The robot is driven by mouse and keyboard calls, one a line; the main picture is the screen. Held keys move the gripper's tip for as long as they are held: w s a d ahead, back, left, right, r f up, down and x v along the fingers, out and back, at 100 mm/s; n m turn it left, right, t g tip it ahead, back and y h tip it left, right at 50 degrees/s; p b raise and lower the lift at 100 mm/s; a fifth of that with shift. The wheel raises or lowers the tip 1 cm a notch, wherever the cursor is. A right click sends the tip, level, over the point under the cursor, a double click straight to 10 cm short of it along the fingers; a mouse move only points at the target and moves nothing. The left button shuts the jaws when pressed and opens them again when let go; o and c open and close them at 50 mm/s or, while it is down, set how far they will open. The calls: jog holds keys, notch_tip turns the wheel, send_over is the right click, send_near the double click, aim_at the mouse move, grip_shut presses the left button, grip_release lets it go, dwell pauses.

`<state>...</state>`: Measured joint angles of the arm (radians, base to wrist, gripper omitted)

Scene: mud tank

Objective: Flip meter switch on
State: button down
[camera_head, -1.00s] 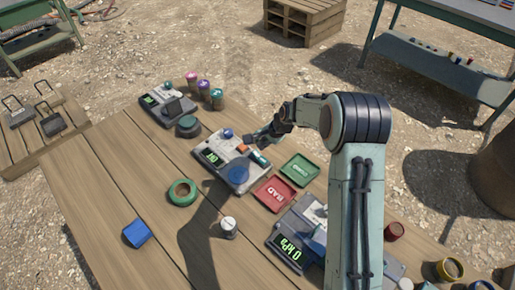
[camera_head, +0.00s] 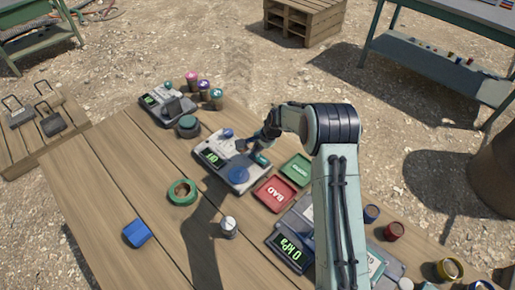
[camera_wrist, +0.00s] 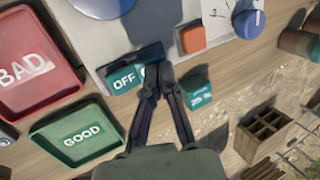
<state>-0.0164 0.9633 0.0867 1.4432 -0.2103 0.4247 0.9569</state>
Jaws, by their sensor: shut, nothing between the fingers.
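The grey meter (camera_head: 208,146) sits on the wooden table with a lit green display (camera_head: 211,155) and a blue disc (camera_head: 238,173). Its teal rocker switch (camera_wrist: 125,80) shows the word OFF on its left part in the wrist view. The switch's right part is mostly hidden by my fingers. My gripper (camera_wrist: 158,72) is shut and empty, with its fingertips at that right part; whether they touch it I cannot tell. An orange button (camera_wrist: 191,38) lies just beyond the fingertips. In the head view my gripper (camera_head: 246,145) is over the meter's far right side.
A red BAD tray (camera_wrist: 38,65) and a green GOOD tray (camera_wrist: 78,133) lie beside the meter. A teal block marked 25 % (camera_wrist: 198,92) is right of my fingers. A kPa device (camera_head: 290,250) stands nearer. The left tabletop has free room around a green ring (camera_head: 182,192).

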aim_at(260, 157)
jog(key=shift+w+a+f, duration=0.1)
jog(key=shift+a+f, duration=0.05)
jog(key=shift+f, duration=0.1)
jog(key=shift+s+d+r, duration=0.25)
jog(key=shift+s+d, duration=0.35)
jog(key=shift+d, duration=0.05)
notch_tip(260, 157, up, 14)
dwell(0.7)
jog(key=shift+r, duration=0.1)
